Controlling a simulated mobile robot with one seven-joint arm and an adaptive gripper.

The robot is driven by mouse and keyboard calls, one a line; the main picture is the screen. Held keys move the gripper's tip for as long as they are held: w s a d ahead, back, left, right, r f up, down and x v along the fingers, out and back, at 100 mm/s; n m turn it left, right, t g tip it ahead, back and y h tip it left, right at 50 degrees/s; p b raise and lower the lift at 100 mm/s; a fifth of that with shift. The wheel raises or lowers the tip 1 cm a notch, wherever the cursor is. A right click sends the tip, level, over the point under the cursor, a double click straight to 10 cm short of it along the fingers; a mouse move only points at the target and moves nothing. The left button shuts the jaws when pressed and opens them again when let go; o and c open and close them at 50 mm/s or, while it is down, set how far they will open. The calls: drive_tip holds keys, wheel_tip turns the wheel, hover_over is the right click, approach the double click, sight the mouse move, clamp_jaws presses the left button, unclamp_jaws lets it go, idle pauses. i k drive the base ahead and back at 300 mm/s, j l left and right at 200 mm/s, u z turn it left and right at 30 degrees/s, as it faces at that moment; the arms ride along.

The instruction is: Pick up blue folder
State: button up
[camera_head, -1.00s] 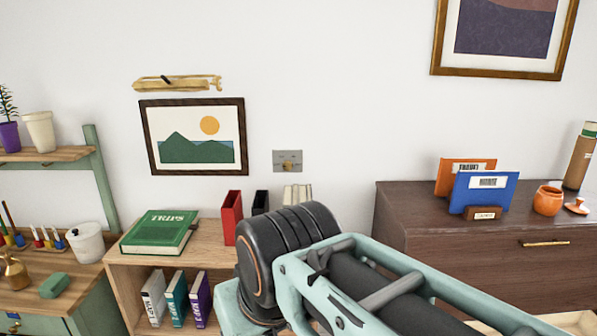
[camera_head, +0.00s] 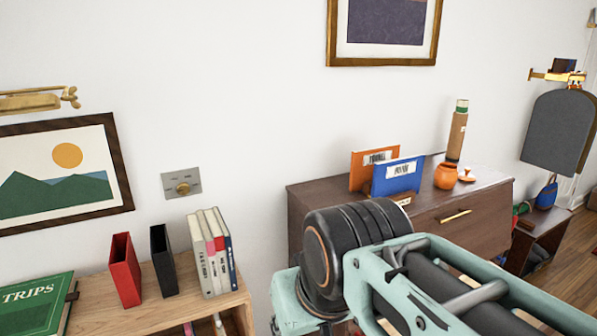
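The blue folder (camera_head: 398,177) stands upright on top of the dark brown dresser (camera_head: 322,200), right of the middle of the head view. It has a white label with a barcode. An orange folder (camera_head: 362,172) stands just behind it, to its left. A small wooden block with a label (camera_head: 403,200) sits at the blue folder's foot, partly hidden. My teal and black arm crosses the lower right in front of the dresser. My gripper does not show.
An orange lidded pot (camera_head: 447,177) and a tall brown tube (camera_head: 456,136) stand right of the folders. A wooden shelf at lower left carries a green book (camera_head: 36,304), red (camera_head: 125,270) and black (camera_head: 163,261) holders and several upright books (camera_head: 212,252). A low cabinet (camera_head: 532,236) stands farther right.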

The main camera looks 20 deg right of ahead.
sight(390, 177)
drive_tip(key=i+z, duration=0.15)
drive_tip(key=z, duration=0.25)
drive_tip(key=i+j+z, duration=0.1)
drive_tip(key=z, duration=0.25)
drive_tip(key=i+j+z, duration=0.1)
drive_tip(key=z, duration=0.3)
drive_tip(key=i, duration=0.1)
